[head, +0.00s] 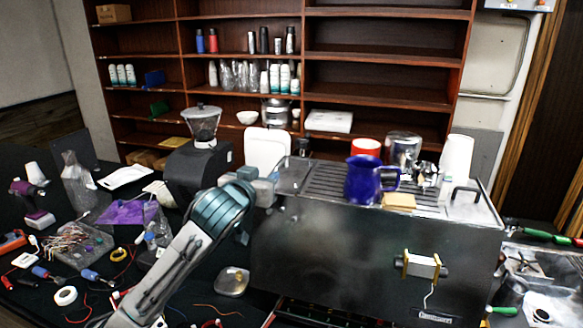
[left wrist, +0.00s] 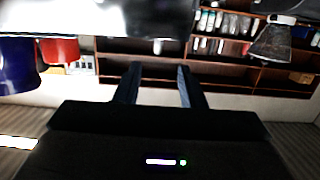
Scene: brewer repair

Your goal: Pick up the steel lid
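A flat steel lid (head: 466,209) with a black bar handle (head: 465,189) lies on the right end of the brewer's top. My left gripper (head: 256,184) is by the left end of the brewer, well away from the lid; its fingertips are hard to make out in the head view. In the left wrist view, the two fingers of the left gripper (left wrist: 157,82) are apart with nothing between them. The lid cannot be made out there. My right gripper is not in view.
The brewer (head: 350,262) bears a blue mug (head: 362,180), a yellow sponge (head: 398,201), a red container (head: 366,147) and white cups (head: 457,157). A grinder (head: 203,125) stands left of it. Tools and wires clutter the left table. Shelves stand behind.

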